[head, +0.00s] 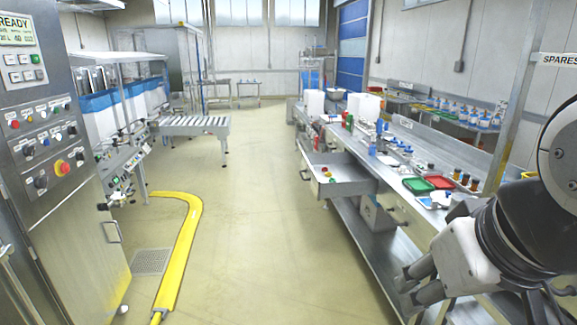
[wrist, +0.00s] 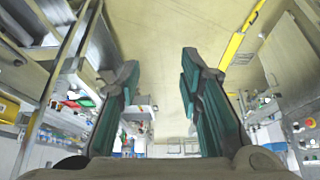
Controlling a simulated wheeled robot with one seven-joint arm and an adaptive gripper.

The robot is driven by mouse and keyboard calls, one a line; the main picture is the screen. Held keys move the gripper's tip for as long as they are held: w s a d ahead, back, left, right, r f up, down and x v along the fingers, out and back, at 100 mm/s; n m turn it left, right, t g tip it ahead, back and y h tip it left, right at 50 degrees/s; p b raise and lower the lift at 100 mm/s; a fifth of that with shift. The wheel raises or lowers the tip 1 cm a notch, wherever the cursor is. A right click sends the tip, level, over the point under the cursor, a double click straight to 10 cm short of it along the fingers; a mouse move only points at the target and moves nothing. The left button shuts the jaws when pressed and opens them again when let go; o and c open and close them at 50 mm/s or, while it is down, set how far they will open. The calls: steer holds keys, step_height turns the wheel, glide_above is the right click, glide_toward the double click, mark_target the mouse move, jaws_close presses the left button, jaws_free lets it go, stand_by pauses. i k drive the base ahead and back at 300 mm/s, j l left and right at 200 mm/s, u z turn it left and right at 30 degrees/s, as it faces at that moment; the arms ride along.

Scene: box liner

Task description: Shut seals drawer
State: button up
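The open drawer (head: 345,187) sticks out from the workbench into the aisle in the head view. Several small red, yellow and green pieces lie in it, near its front end. I cannot read a label on it. My gripper (wrist: 160,66) shows in the wrist view with its two teal-padded fingers wide apart and nothing between them.
The long workbench (head: 400,207) runs along the right, carrying a green tray (head: 417,185), a red tray (head: 441,182), bottles and small parts. The aisle floor (head: 258,215) is clear. A yellow floor strip (head: 183,250) and control cabinet stand left.

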mark_target(352, 178)
steer(key=i+l, duration=0.15)
steer(key=i, duration=0.3)
steer(key=i+l, duration=0.15)
steer(key=i, duration=0.25)
steer(key=i+l, duration=0.1)
steer(key=i, duration=0.35)
steer(key=i+j, duration=0.3)
steer(key=i, duration=0.15)
steer(key=i+j+u, duration=0.1)
steer(key=i+j, duration=0.15)
steer(key=i, duration=0.25)
steer(key=i+j, duration=0.3)
steer(key=j, duration=0.15)
